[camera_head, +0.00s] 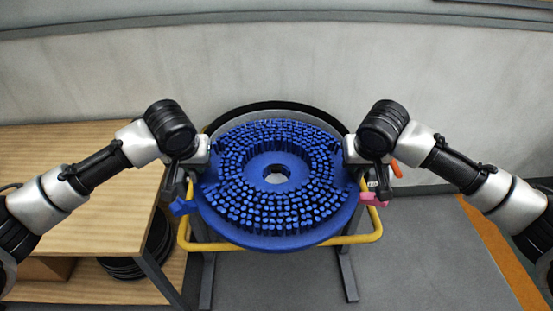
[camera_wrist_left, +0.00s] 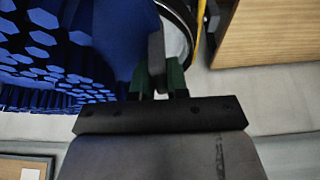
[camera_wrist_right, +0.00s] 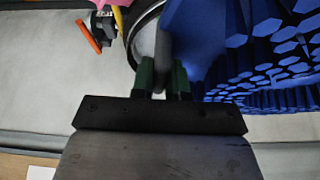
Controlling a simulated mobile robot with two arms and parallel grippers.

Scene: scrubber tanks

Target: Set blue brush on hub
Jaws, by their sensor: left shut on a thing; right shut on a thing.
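The round blue brush (camera_head: 235,215), bristles facing up with an open centre, is held roughly level over a yellow-framed stand (camera_head: 330,242). My left gripper (camera_head: 197,178) is shut on its left edge and my right gripper (camera_head: 355,180) on its right edge. The brush also shows in the left wrist view (camera_wrist_left: 100,45) and the right wrist view (camera_wrist_right: 205,40), next to the green-padded fingers of the left gripper (camera_wrist_left: 160,75) and the right gripper (camera_wrist_right: 163,75). A pale surface shows through the brush's centre hole. I cannot make out a hub; the brush covers that area.
A black-rimmed round tub (camera_head: 270,106) shows behind the brush. A wooden shelf (camera_head: 70,165) stands at left, with black discs (camera_head: 135,262) on its lower level. A blue piece (camera_head: 183,207), a pink piece (camera_head: 372,199) and an orange handle (camera_head: 397,168) flank the stand.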

